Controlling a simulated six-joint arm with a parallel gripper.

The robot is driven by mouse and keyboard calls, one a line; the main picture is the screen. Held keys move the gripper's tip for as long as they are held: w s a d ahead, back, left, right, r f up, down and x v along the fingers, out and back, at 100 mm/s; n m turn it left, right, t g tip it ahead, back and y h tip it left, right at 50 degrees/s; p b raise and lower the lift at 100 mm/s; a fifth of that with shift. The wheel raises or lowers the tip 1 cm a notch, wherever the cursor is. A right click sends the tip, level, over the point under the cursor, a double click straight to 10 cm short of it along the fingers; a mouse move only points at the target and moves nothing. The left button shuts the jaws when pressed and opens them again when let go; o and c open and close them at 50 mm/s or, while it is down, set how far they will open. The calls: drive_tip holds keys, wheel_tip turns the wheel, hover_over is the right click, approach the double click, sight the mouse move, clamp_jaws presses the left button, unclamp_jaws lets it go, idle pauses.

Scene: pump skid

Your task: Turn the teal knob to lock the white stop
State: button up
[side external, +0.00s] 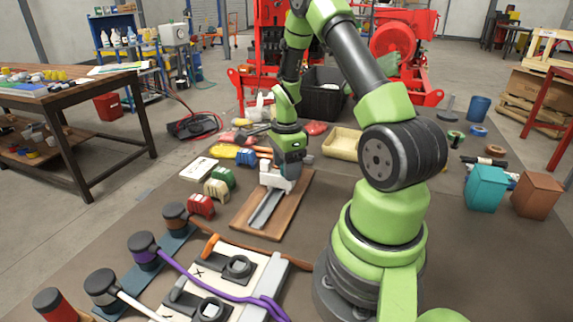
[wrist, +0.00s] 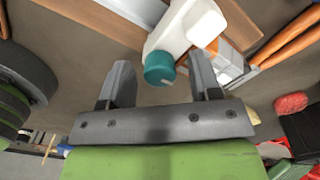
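The teal knob (wrist: 160,68) sticks out from the side of the white stop (wrist: 196,24) in the wrist view. The white stop also shows in the side view (side external: 275,180), on a grey rail (side external: 266,209) fixed to a brown wooden board (side external: 298,196). My gripper (wrist: 162,80) is open, with its two grey fingers on either side of the knob and visible gaps between them and it. In the side view my gripper (side external: 291,172) is down close beside the stop. It hides the knob there, and its fingers are hard to make out.
Red (side external: 201,206) and green (side external: 222,178) blocks stand left of the board. A cream tray (side external: 342,144) lies behind it. A white panel with black fittings (side external: 215,272) and purple cable is in front.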

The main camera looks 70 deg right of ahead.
wheel_tip(320, 180, up, 10)
idle(0.7)
drive_tip(key=a+r+n+t, duration=0.4)
drive_tip(key=a+r+n, duration=0.75)
drive_tip(key=a, duration=0.25)
drive_tip(key=s+a+r+n+t+y, duration=0.2)
drive_tip(key=s+a+r+n+t, duration=0.1)
drive_tip(key=s+a+n, duration=0.4)
drive_tip(key=a+n, duration=0.2)
drive_tip(key=n, duration=0.2)
drive_tip(key=shift+s+a+n, duration=0.2)
drive_tip(key=shift+n, duration=0.15)
